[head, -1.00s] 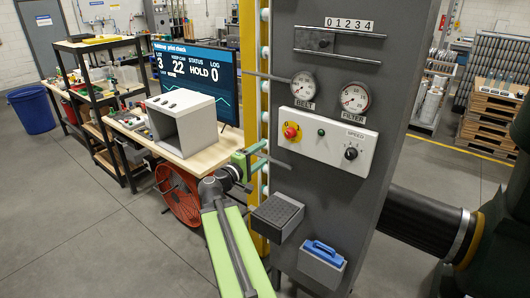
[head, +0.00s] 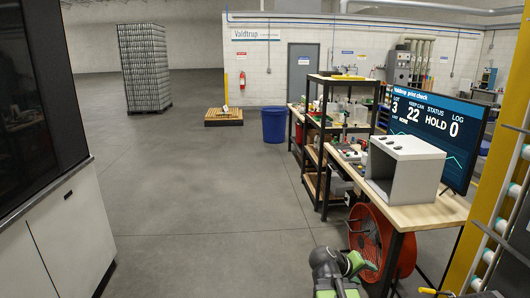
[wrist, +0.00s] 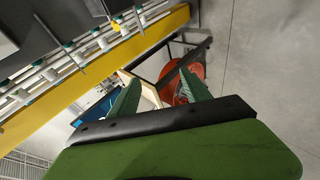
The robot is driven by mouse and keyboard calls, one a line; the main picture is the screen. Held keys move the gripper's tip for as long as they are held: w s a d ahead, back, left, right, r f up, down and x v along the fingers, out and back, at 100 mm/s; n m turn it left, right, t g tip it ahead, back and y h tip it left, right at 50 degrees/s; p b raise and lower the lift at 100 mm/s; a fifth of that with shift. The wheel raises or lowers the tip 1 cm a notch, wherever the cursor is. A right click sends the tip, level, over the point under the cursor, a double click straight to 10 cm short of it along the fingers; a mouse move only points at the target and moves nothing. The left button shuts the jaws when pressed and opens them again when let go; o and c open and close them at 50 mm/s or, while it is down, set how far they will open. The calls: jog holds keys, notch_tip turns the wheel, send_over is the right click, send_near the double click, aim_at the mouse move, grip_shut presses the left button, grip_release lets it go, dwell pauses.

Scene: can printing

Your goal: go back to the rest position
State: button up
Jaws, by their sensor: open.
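My gripper shows in the wrist view (wrist: 162,88) with its two green fingers spread apart and nothing between them. In the head view it is low at the bottom edge, right of centre (head: 395,278), partly cut off by the frame. It is in front of the workbench (head: 430,215) and near the red fan (head: 372,240) under the bench. In the wrist view the fan (wrist: 185,75) and the bench edge lie beyond the fingers.
A grey box (head: 405,172) and a monitor (head: 437,130) stand on the bench. A yellow post (head: 495,180) with a rail of rollers is at right. A dark-windowed white cabinet (head: 60,240) is at left. The grey floor (head: 200,200) between is open. A blue bin (head: 274,124) stands farther back.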

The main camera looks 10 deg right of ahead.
jog(key=s+a+f+g+y, duration=0.2)
jog(key=a+f+y, duration=0.3)
jog(key=a, duration=0.6)
jog(key=s+a+f+m+g+y, duration=0.1)
jog(key=s+a+f+y, duration=0.3)
jog(key=a, duration=0.7)
notch_tip(320, 180, down, 2)
jog(key=shift+s+g+y+b, duration=0.35)
jog(key=shift+g+y+b, duration=0.05)
jog(key=shift+b, duration=0.05)
